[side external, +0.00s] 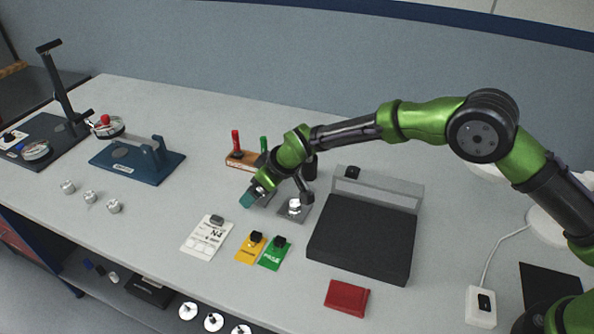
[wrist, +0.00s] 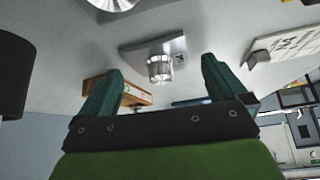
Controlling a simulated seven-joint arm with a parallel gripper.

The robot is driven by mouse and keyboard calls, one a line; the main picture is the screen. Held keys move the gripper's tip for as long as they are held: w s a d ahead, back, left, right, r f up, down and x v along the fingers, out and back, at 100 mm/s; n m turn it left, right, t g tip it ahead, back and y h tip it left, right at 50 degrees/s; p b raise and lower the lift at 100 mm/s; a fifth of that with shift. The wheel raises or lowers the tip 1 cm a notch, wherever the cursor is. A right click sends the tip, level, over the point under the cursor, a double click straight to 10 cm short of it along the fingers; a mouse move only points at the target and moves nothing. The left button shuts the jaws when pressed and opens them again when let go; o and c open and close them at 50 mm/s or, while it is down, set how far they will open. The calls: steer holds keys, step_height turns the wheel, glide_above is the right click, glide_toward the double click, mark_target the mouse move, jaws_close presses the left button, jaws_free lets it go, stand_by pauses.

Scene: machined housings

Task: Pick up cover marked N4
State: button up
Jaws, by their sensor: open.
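A white card (side external: 205,241) printed with "N4" lies on the table front left of my gripper, with a small grey block (side external: 217,220) at its top edge. A white card with partly legible print also shows at the upper right of the wrist view (wrist: 287,44). A silver round part (side external: 294,206) stands on a grey plate (side external: 288,216) right of my gripper; the wrist view shows this part (wrist: 160,69) beyond the fingers. I cannot read a mark on it. My gripper (side external: 250,198) is open and empty above the table, its teal fingers apart (wrist: 160,80).
A dark box (side external: 360,238) stands right, a red case (side external: 347,298) nearer. A wooden rack (side external: 240,161) is behind. Several small silver parts (side external: 90,197) and a blue fixture (side external: 135,162) are left.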

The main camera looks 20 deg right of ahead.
steer(key=shift+c, duration=0.2)
steer(key=c, duration=1.1)
